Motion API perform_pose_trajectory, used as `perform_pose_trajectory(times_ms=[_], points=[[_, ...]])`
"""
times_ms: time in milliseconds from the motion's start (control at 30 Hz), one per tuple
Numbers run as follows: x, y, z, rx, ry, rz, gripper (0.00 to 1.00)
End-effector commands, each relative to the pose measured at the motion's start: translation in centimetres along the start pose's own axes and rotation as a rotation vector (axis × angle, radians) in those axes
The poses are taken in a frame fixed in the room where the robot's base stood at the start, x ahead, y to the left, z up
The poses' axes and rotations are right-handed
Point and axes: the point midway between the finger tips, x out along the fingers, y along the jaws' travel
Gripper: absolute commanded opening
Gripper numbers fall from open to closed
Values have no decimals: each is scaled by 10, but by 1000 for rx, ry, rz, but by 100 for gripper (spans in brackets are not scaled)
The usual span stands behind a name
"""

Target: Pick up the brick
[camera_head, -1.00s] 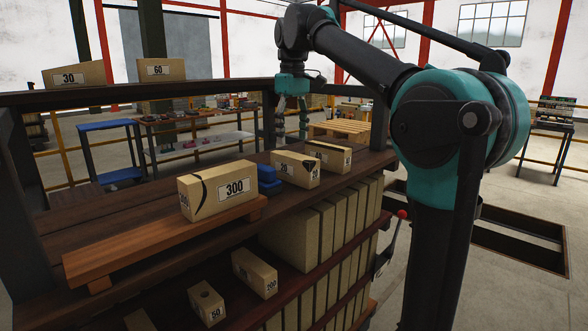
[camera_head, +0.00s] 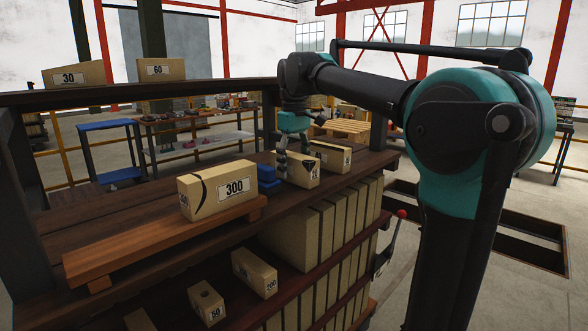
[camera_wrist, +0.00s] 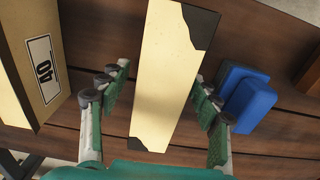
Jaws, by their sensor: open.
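A pale tan brick (camera_head: 296,178) with dark corner patches and a partly hidden number label sits on the upper wooden shelf. My gripper (camera_head: 294,160) is above it, with fingers reaching down around it in the head view. In the wrist view the brick's long pale top (camera_wrist: 165,78) runs between the two finger pairs of my gripper (camera_wrist: 160,92). The fingers are open, with a visible gap on each side. Finger contact with the brick cannot be made out. The fingers hide part of the brick in the head view.
A brick labelled 40 (camera_wrist: 30,60) stands close on the left in the wrist view. Blue blocks (camera_wrist: 245,97) lie just right of the fingers; they also show in the head view (camera_head: 267,176). A brick labelled 300 (camera_head: 218,190) rests on a raised plank (camera_head: 150,239).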

Motion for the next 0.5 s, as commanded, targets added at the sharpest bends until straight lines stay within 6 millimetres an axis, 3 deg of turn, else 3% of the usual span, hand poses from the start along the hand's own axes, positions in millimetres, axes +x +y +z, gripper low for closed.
perform_pose_trajectory(times_ms=[67,500], points=[[0,0,0,0,0,0,63],[-1,0,0,0,0,0,13]])
